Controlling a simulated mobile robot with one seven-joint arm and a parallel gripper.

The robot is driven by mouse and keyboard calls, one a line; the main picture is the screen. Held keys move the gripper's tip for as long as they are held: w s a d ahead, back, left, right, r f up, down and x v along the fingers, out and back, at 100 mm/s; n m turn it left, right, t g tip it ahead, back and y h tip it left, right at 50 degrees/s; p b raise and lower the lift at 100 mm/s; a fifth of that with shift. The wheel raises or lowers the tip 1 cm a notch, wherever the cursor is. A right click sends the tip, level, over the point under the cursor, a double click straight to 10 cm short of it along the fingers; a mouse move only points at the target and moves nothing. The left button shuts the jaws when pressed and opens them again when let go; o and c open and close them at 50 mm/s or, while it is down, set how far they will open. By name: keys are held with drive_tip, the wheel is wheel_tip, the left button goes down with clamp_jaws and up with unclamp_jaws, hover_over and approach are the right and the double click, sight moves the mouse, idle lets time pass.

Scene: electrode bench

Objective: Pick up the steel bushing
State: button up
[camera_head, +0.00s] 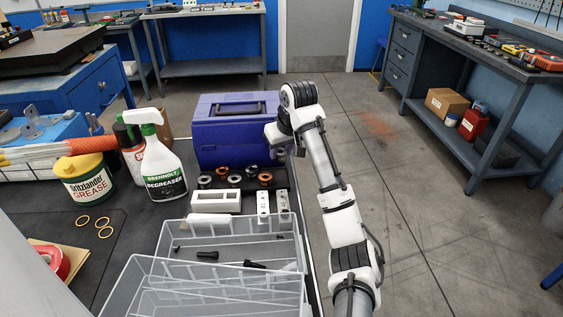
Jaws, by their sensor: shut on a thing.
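My gripper (281,153) hangs from my white arm at the front right of the purple toolbox, above the bench's right edge. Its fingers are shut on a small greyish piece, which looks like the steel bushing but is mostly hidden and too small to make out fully. Below and left of it, several flanged bushings stand in a group on the bench, some copper-coloured (265,178) and some dark or steel-grey (205,181). My gripper is raised clear of them.
The purple toolbox (225,150) stands behind the bushings. A white block (215,202) and upright slotted plates (263,205) are in front of them. Clear bins (180,268) fill the near bench. A degreaser bottle (162,165) and grease tub (84,180) stand left. The floor at right is open.

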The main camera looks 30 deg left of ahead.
wheel_tip(320, 180, up, 15)
drive_tip(key=shift+f+p, duration=0.15)
drive_tip(key=shift+p, duration=0.3)
